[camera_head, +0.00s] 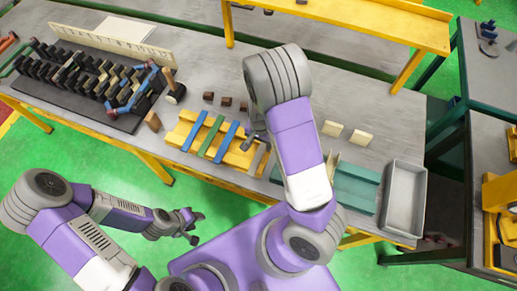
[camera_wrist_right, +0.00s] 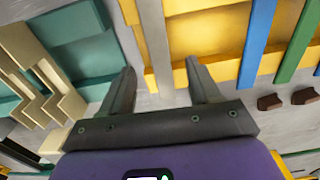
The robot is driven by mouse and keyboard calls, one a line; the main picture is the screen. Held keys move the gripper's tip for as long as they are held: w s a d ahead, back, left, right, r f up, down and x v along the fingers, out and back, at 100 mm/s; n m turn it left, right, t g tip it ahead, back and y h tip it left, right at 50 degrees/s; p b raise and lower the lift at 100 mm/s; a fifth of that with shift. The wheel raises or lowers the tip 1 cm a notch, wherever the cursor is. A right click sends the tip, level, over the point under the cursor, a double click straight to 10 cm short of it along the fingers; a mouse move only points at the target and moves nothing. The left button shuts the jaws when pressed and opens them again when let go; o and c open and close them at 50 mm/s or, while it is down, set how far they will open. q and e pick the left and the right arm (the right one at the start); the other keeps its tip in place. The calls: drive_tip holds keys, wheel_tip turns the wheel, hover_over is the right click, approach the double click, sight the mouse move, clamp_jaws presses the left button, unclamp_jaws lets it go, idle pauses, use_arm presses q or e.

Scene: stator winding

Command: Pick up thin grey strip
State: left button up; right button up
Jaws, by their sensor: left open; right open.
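A thin grey strip (camera_wrist_right: 155,42) lies across a yellow holder (camera_wrist_right: 205,45) in the right wrist view, beside a blue strip (camera_wrist_right: 257,40) and a green strip (camera_wrist_right: 298,45). My right gripper (camera_wrist_right: 163,80) is open and empty, its two dark fingers apart, with the near end of the grey strip showing between the fingertips. Whether they touch it I cannot tell. In the head view the right gripper (camera_head: 252,141) is at the right end of the yellow holder (camera_head: 182,130), partly hidden by my arm. My left gripper (camera_head: 196,229) is open and empty, off the table's front edge.
A teal fixture (camera_head: 350,185) and a grey tray (camera_head: 404,198) stand to the right on the grey table. Small brown blocks (camera_head: 226,102) and cream blocks (camera_head: 361,137) lie behind. A black rack of parts (camera_head: 85,75) fills the left end.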

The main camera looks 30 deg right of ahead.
sight(260, 152)
wheel_tip(260, 152, down, 5)
drive_tip(key=shift+s+r+b, duration=0.1)
drive_tip(key=shift+s+b, duration=0.05)
drive_tip(key=shift+b, duration=0.15)
clamp_jaws()
